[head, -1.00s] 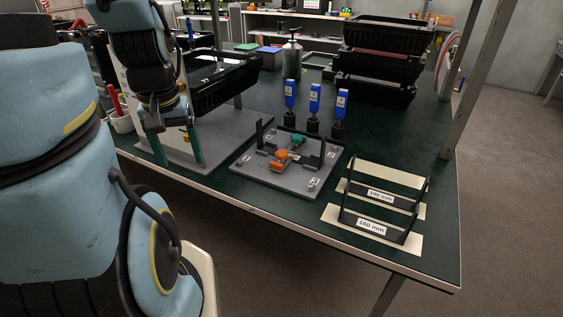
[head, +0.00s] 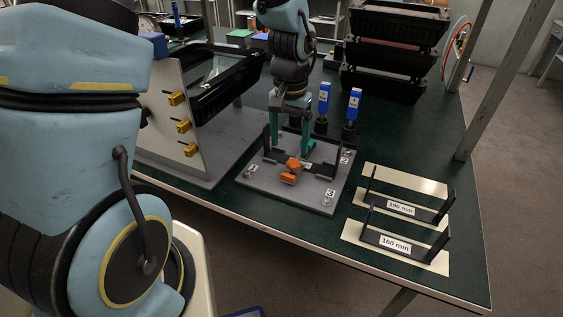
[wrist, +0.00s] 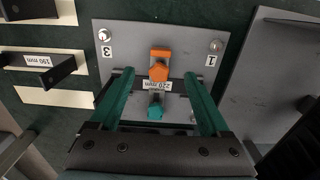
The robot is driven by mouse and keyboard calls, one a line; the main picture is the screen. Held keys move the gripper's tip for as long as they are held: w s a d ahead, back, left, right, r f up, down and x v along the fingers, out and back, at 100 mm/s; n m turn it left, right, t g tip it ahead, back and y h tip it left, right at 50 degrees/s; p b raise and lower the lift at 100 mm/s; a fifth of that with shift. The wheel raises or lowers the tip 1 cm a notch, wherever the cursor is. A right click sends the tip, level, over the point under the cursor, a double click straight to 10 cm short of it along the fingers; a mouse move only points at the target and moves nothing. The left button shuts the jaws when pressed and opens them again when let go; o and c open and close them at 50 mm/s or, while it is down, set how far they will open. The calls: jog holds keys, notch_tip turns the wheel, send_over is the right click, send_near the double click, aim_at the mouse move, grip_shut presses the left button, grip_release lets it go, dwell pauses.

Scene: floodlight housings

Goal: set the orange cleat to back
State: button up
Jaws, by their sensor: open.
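The orange cleat (head: 291,171) sits on a grey fixture plate (head: 315,199) on the green bench. It also shows in the wrist view (wrist: 159,65), near the plate's middle. A teal cleat (wrist: 155,108) is on the same plate, with a white label between the two. My gripper (head: 290,147) is over the plate, fingers pointing down. In the wrist view its two green fingers (wrist: 157,82) are apart, one on each side of the cleats, with nothing held. In the head view the teal cleat is hidden behind my gripper.
Black brackets marked 160 mm (head: 395,244) and 190 mm (head: 400,208) stand to the right. A panel with yellow clips (head: 178,98) stands left. Blue-topped bottles (head: 353,105) stand behind the plate. Black trays (head: 385,80) are stacked at the back.

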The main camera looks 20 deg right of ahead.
aim_at(288, 175)
notch_tip(288, 175, down, 10)
jog(key=shift+f+p, duration=0.25)
jog(key=shift+p, duration=0.5)
grip_shut()
dwell(0.3)
dwell(0.8)
